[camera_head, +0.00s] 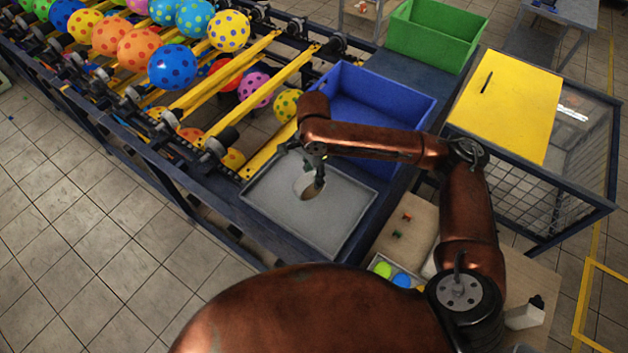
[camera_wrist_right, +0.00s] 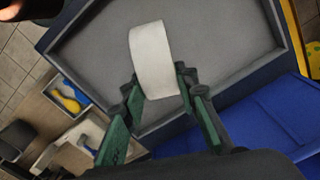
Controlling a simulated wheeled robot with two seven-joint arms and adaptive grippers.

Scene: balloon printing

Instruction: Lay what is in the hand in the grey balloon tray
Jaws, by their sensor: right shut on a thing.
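The grey balloon tray (camera_head: 268,196) is a shallow square tray on the blue bench at the near end of the conveyor. Its flat floor also fills much of the right wrist view (camera_wrist_right: 222,42). My right gripper (camera_head: 318,172) is over the tray and shut on a white roll (camera_head: 304,182), ring-shaped with a brownish inside. In the right wrist view the white roll (camera_wrist_right: 154,58) stands out from between the green fingers (camera_wrist_right: 158,98). I cannot tell whether it touches the tray floor. Nothing else lies in the visible part of the tray. My left gripper is not in view.
A blue bin (camera_head: 385,97) stands just behind the tray, a green bin (camera_head: 430,35) beyond it. Spotted balloons (camera_head: 172,67) sit on the conveyor at upper left. A yellow-topped mesh cage (camera_head: 508,100) is at right. A small wooden table (camera_head: 412,228) with small items is beside the tray.

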